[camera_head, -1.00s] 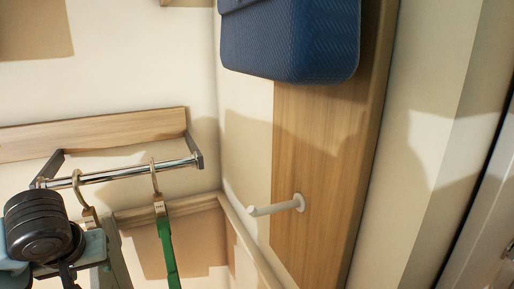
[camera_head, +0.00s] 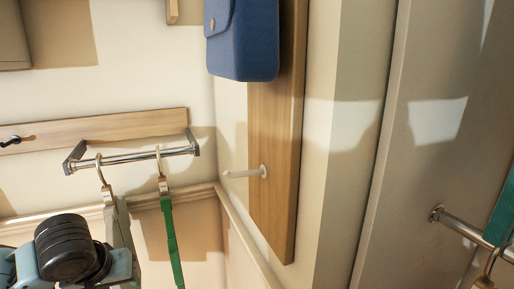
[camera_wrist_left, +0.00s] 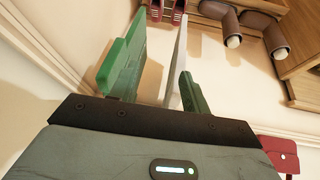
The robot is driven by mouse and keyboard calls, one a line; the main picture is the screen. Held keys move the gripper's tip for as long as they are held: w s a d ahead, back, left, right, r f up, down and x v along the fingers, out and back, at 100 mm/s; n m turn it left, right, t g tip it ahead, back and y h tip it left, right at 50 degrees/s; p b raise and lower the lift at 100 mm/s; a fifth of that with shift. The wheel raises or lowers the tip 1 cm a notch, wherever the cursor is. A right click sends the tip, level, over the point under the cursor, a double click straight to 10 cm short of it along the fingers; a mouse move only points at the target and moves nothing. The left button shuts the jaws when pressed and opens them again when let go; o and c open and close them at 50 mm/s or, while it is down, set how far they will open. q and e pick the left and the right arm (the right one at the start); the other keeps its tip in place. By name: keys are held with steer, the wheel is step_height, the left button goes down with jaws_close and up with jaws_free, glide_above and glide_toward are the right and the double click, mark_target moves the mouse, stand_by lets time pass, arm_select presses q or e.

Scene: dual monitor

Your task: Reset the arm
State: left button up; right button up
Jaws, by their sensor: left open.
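My left gripper (camera_wrist_left: 160,55) shows in the left wrist view with its two green fingers apart. A pale, narrow panel or strip shows between and beyond the fingers; I cannot tell whether it is near them. No object is visibly held. In the head view a part of my left arm (camera_head: 72,250), dark and teal, is at the lower left, below the metal rail (camera_head: 130,157). The left fingertips are not clear there. My right gripper is in neither view.
A blue bag (camera_head: 243,40) hangs on a wooden board at the corner, above a white peg (camera_head: 245,173). A green strap (camera_head: 170,235) hangs from the left rail. Another rail (camera_head: 460,228) is at right. The wrist view shows brown slippers (camera_wrist_left: 280,42) and a red bag (camera_wrist_left: 280,150).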

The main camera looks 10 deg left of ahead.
arm_select(q)
steer(key=d+f+m+t+h, duration=0.1)
steer(key=d+f+h, duration=0.15)
steer(key=f, duration=0.35)
steer(key=d+f+m+h, duration=0.1)
steer(key=d+f, duration=0.3)
steer(key=f, duration=0.3)
steer(key=d+f+m+t+h, duration=0.1)
steer(key=d+f+m, duration=0.15)
steer(key=f, duration=0.35)
steer(key=s+d+f+m+t+y, duration=0.1)
steer(key=s+d+f+m+t, duration=0.1)
steer(key=s+f, duration=1.3)
steer(key=s, duration=0.3)
steer(key=shift+f+y, duration=0.1)
steer(key=shift+y, duration=0.15)
steer(key=shift+s, duration=0.1)
